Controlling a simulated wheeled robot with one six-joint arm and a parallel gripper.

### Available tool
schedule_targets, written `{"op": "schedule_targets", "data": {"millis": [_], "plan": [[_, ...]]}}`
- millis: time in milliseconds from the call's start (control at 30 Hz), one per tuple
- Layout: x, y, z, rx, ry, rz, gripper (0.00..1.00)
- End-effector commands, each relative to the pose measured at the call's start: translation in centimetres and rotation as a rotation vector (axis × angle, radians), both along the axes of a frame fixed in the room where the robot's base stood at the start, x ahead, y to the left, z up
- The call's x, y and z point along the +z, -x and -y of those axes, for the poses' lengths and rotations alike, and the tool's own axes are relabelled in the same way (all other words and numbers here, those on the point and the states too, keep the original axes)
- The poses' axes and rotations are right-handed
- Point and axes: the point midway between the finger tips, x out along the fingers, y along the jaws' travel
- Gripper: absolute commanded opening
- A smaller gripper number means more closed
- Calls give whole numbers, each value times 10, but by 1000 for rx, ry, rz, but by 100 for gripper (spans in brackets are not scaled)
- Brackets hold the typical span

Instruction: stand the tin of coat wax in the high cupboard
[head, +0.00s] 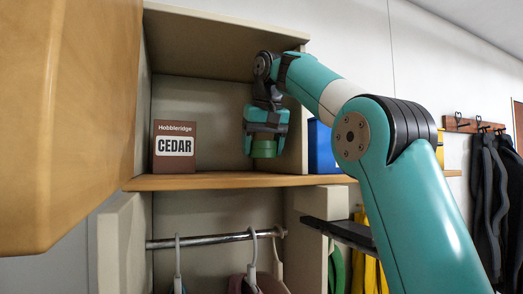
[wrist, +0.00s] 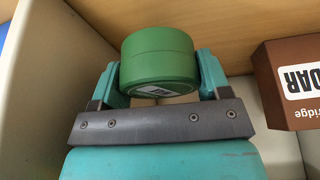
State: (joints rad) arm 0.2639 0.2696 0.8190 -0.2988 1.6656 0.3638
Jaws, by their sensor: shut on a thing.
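My gripper (head: 264,140) is inside the high cupboard (head: 207,183), near its right wall. It is shut on a green round tin (head: 264,149), the tin of coat wax. In the wrist view the tin (wrist: 160,60) sits between the two fingers of my gripper (wrist: 160,78), with part of a white label showing. In the head view the tin's lower part shows just above the shelf board. I cannot tell whether its base touches the board.
A brown box marked CEDAR (head: 174,146) stands at the left of the same shelf. A wooden door (head: 70,110) fills the near left. Below are a rail (head: 210,240) and hangers. A blue item (head: 320,148) is right of the cupboard wall. Shelf room lies between box and tin.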

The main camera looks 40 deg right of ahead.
Motion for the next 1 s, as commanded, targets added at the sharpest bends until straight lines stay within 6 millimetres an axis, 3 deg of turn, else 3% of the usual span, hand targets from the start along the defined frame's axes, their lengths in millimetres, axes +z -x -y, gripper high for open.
{"op": "schedule_targets", "data": {"millis": [233,667,700,800,1000], "plan": [[-34,-1,2,0,1,-1,45],[-40,-1,1,-1,0,0,45],[-40,-1,1,0,0,0,72],[-39,-1,1,0,0,-1,96],[-39,-1,1,0,0,-1,96]]}}
